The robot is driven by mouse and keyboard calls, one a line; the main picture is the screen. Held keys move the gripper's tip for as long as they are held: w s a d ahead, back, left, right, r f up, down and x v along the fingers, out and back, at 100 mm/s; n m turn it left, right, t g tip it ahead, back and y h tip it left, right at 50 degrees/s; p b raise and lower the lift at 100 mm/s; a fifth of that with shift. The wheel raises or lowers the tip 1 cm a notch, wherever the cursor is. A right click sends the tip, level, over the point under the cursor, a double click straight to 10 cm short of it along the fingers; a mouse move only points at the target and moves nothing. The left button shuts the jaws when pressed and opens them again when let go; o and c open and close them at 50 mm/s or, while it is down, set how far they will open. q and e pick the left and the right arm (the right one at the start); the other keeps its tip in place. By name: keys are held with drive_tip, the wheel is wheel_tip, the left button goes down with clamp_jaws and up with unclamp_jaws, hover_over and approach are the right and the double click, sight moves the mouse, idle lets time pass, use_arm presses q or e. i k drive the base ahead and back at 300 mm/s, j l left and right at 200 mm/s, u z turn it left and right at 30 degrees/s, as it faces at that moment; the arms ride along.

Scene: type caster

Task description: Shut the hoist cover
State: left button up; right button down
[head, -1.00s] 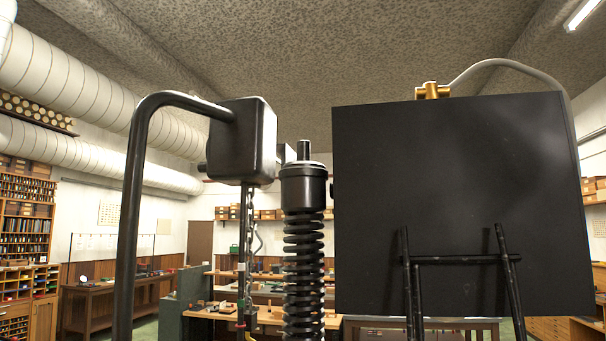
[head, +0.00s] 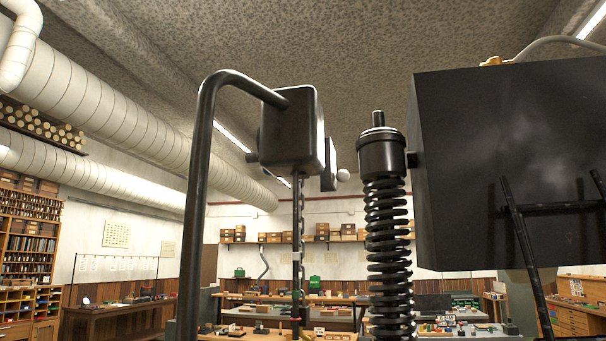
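A black block (head: 291,132) hangs from a bent black pipe (head: 199,195) left of centre, with a chain (head: 298,225) running down below it. A black coil spring column (head: 387,238) stands to its right. A large dark box or panel (head: 510,145) fills the right side, with black bars (head: 522,236) in front of it. I cannot tell which of these parts is the hoist cover, or whether it is open. Neither of my grippers is in view.
A long workbench (head: 258,299) with small items runs behind the machine. A shelf of boxes (head: 322,233) lines the back wall. Cabinets (head: 30,240) stand at the far left, and white ducts (head: 110,80) cross above.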

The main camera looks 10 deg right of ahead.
sight(332, 165)
drive_tip(key=i+j+u, duration=0.3)
drive_tip(key=j+u, duration=0.15)
drive_tip(key=j, duration=0.15)
drive_tip(key=i+j+u, duration=0.4)
drive_tip(key=j, duration=0.15)
drive_tip(key=i+j+u, duration=0.45)
drive_tip(key=i+l+z, duration=0.1)
drive_tip(key=i+z, duration=0.3)
drive_tip(key=i, duration=0.15)
drive_tip(key=i+j+z, duration=0.1)
drive_tip(key=i+z, duration=0.3)
drive_tip(key=i+j+z, duration=0.4)
drive_tip(key=i, duration=0.2)
drive_tip(key=i+l+z, duration=0.2)
drive_tip(key=i+z, duration=0.25)
drive_tip(key=i, duration=0.35)
drive_tip(key=i+j+z, duration=0.15)
drive_tip(key=i+z, duration=0.3)
drive_tip(key=i, duration=0.4)
drive_tip(key=i+z, duration=0.85)
drive_tip(key=i, duration=0.15)
drive_tip(key=i+j+z, duration=0.4)
drive_tip(key=i+l, duration=0.1)
